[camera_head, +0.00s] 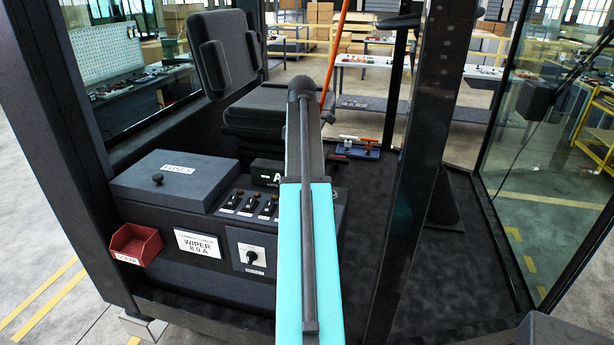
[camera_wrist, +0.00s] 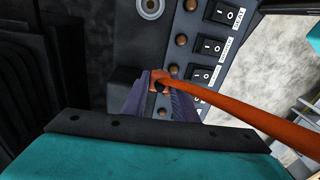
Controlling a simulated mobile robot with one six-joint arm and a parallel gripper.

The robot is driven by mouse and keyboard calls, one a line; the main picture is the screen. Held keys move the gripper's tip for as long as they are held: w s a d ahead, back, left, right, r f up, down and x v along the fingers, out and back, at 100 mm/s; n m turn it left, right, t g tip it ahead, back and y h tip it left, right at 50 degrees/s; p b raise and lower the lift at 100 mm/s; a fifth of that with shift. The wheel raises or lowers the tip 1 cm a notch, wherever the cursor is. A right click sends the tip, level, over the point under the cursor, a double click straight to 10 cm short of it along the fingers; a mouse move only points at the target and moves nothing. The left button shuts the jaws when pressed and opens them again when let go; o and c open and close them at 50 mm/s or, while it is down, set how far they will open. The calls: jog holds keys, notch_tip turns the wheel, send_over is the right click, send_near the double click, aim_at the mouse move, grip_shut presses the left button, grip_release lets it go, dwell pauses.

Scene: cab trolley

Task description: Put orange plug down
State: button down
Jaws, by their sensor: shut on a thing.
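The orange plug (camera_wrist: 158,76) shows in the wrist view at the tips of my gripper (camera_wrist: 160,90). My gripper is shut on it. An orange cable (camera_wrist: 235,115) runs from the plug to the lower right. The cable also shows in the head view (camera_head: 337,50), rising steeply past the seat to the top edge. My arm hides the plug and gripper in the head view. Under the gripper is a dark switch panel with rocker switches (camera_wrist: 208,47) and brown round knobs. I cannot tell whether the plug touches the panel.
The dark console carries a closed FUSES lid (camera_head: 175,180), a red SCRAP bin (camera_head: 135,244) and a WIPER card (camera_head: 200,243). A seat (camera_head: 265,105) stands behind. A blue tray (camera_head: 355,151) with tools lies on the cab floor. A dark post (camera_head: 415,160) stands right of my arm.

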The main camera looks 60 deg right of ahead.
jog(key=shift+m+h, duration=0.3)
jog(key=shift+h, duration=0.3)
jog(key=d+f, duration=0.1)
jog(key=d, duration=0.1)
jog(key=s+d+f+p, duration=0.1)
jog(key=s+d+f, duration=0.1)
jog(key=d, duration=0.1)
jog(key=shift+d+f, duration=0.35)
jog(key=shift+w+a+f, duration=0.15)
jog(key=shift+a+f, duration=0.05)
jog(key=shift+a, duration=0.05)
jog(key=shift+a+r, duration=0.1)
jog(key=shift+a, duration=0.45)
jog(key=shift+d+f, duration=0.2)
jog(key=shift+d, duration=0.15)
jog(key=shift+a, duration=0.35)
jog(key=c, duration=1.4)
grip_release()
jog(key=shift+d+f, duration=0.1)
jog(key=shift+d, duration=0.1)
jog(key=shift+c, duration=0.2)
jog(key=shift+a, duration=0.15)
